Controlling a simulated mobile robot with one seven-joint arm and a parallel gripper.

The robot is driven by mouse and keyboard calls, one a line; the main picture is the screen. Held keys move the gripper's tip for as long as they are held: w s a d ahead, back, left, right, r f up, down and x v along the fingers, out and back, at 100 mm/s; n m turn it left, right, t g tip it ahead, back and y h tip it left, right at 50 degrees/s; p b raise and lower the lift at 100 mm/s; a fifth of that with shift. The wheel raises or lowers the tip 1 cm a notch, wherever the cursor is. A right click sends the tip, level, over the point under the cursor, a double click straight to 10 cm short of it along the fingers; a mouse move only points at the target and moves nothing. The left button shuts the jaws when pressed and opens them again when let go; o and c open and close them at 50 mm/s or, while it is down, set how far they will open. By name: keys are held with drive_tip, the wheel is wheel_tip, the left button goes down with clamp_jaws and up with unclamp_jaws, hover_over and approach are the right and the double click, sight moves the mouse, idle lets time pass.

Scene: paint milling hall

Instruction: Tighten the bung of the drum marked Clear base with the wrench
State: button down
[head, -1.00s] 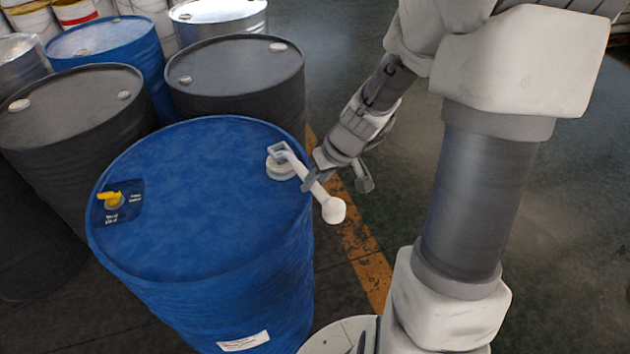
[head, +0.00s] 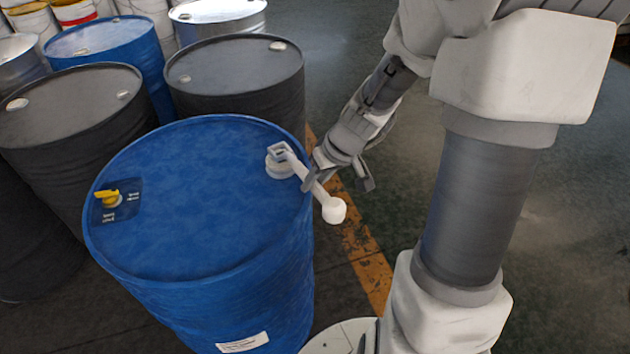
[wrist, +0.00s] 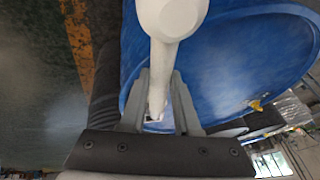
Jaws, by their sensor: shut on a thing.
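A blue drum (head: 190,215) stands in front of me, with a white label (head: 243,342) low on its side, too small to read. The white bung (head: 280,167) is near the right edge of its lid. A white wrench (head: 306,178) has its square head at the bung and its handle reaching out past the rim to a round knob. My gripper (head: 312,182) is shut on the wrench handle, between the head and the knob. In the wrist view the handle (wrist: 160,85) runs between the two fingers, with the knob close to the camera. The exact seating of the head on the bung cannot be told.
Dark drums (head: 235,75) and another blue drum (head: 110,45) stand close behind. White buckets (head: 82,14) are at the back left. The floor to the right, past the yellow line (head: 370,265), is open.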

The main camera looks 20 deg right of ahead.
drive_tip(key=shift+f+b, duration=1.05)
drive_tip(key=shift+b, duration=0.2)
drive_tip(key=shift+a, duration=0.1)
drive_tip(key=shift+s+a+m+h, duration=0.2)
drive_tip(key=shift+a+m+h, duration=0.1)
drive_tip(key=shift+a+m, duration=0.7)
drive_tip(key=shift+a+r+m+t+p, duration=0.1)
drive_tip(key=shift+a+m+t+p, duration=0.3)
drive_tip(key=shift+a, duration=0.6)
drive_tip(key=shift+a+h, duration=0.2)
drive_tip(key=shift+h, duration=0.1)
